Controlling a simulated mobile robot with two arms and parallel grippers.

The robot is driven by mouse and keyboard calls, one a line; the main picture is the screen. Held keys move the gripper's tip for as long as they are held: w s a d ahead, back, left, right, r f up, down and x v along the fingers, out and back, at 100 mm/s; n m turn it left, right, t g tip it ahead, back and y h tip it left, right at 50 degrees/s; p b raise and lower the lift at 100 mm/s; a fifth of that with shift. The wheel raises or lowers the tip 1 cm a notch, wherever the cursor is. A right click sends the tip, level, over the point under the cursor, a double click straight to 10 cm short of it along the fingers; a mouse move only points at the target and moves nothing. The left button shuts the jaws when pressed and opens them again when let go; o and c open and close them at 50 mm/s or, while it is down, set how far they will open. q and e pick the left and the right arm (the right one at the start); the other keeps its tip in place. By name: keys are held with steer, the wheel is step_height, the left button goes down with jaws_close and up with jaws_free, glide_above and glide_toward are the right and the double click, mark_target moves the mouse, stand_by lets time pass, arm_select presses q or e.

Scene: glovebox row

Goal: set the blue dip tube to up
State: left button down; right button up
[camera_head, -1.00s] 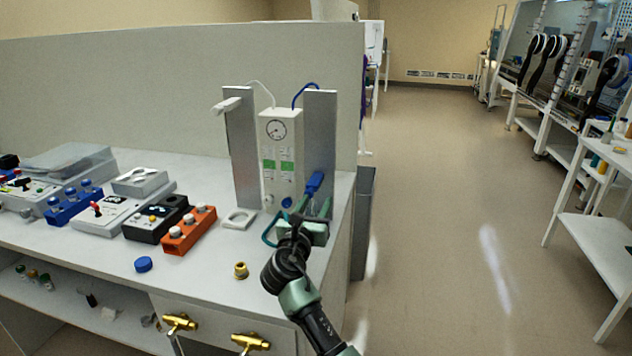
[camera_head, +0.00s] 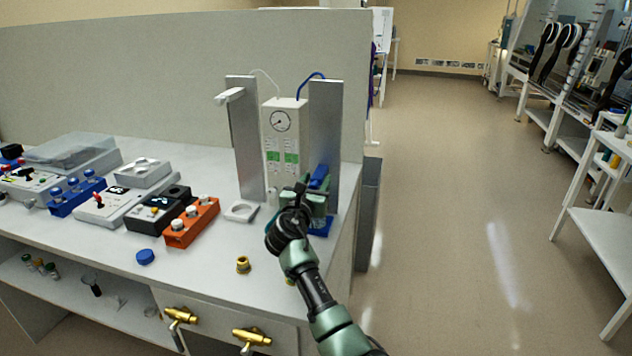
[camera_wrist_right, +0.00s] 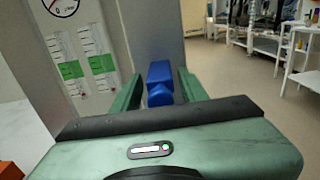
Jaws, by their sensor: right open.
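The blue dip tube (camera_head: 320,177) is a blue block-like part in front of the right-hand grey post (camera_head: 325,130), beside the white gauge box. Its lower part is hidden behind my right gripper (camera_head: 316,192) in the head view. In the right wrist view the blue part (camera_wrist_right: 160,78) stands between the two green fingers of my right gripper (camera_wrist_right: 158,90). The fingers are apart, with a visible gap on each side of it. A blue base (camera_head: 321,228) shows below the gripper. My left gripper is not in view.
The white gauge box (camera_head: 284,140) and a left grey post (camera_head: 246,140) stand close by. An orange switch box (camera_head: 192,222), a blue cap (camera_head: 145,257) and a brass fitting (camera_head: 243,264) lie on the bench. The bench's right edge is close; open floor (camera_head: 450,220) lies beyond.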

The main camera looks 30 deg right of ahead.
jaws_close()
stand_by(1.4)
